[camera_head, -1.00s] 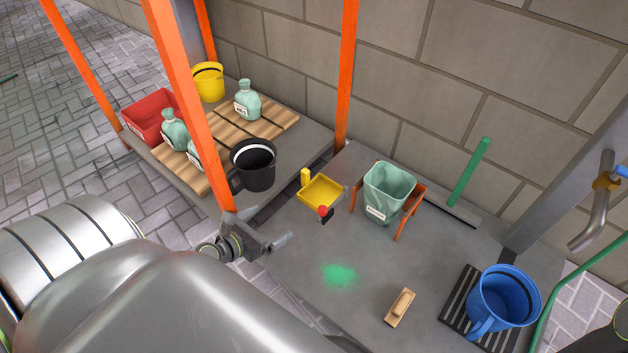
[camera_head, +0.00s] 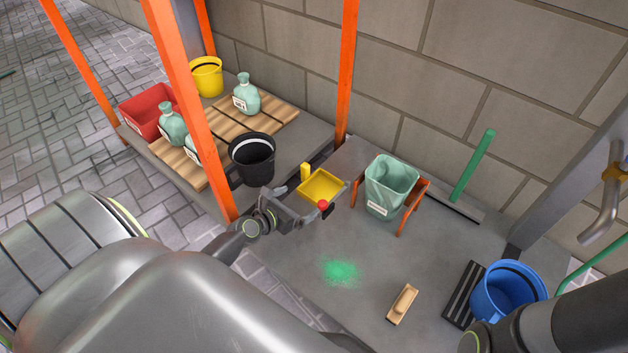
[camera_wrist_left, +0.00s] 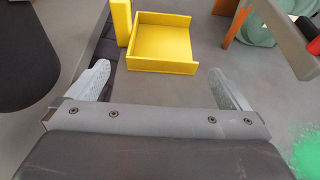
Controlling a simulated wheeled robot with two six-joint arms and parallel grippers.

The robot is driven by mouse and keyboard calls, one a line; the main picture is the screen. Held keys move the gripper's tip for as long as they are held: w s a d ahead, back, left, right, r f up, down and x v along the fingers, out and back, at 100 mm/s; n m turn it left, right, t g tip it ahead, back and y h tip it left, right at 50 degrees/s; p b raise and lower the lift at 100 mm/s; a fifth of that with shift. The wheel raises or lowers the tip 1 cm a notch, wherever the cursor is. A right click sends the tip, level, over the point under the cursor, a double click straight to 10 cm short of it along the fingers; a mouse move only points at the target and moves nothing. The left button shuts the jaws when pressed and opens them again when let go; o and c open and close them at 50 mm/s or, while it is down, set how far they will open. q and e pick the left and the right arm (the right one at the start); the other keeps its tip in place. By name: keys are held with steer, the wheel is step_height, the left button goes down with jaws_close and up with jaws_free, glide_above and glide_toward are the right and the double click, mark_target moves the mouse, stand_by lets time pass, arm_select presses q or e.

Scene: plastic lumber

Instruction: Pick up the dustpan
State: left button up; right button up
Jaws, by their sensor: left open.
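The yellow dustpan (camera_head: 321,186) is a shallow open tray with an upright yellow handle at its left side. It lies just beyond my left gripper (camera_head: 297,207) in the head view. In the left wrist view the dustpan (camera_wrist_left: 162,45) shows ahead of the open fingers of my left gripper (camera_wrist_left: 160,78), apart from them, with its handle (camera_wrist_left: 121,22) toward the left finger. Nothing is between the fingers. My right gripper is not in view.
A black bucket (camera_head: 252,158) stands left of the dustpan. A red-ended part (camera_head: 323,205) is close to the gripper. Orange posts (camera_head: 345,75) rise nearby. Green powder (camera_head: 341,272) and a brush (camera_head: 402,304) lie in front.

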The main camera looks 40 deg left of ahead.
mark_target(308, 198)
arm_select(q)
steer(key=b+x, duration=0.1)
steer(key=x, duration=0.1)
steer(key=b+x, duration=0.1)
steer(key=x, duration=0.1)
steer(key=shift+d+f+b, duration=0.2)
steer(key=shift+f+b, duration=0.15)
steer(key=shift+f, duration=0.2)
steer(key=shift+w, duration=0.4)
steer(key=c, duration=0.8)
steer(key=shift+r, duration=0.1)
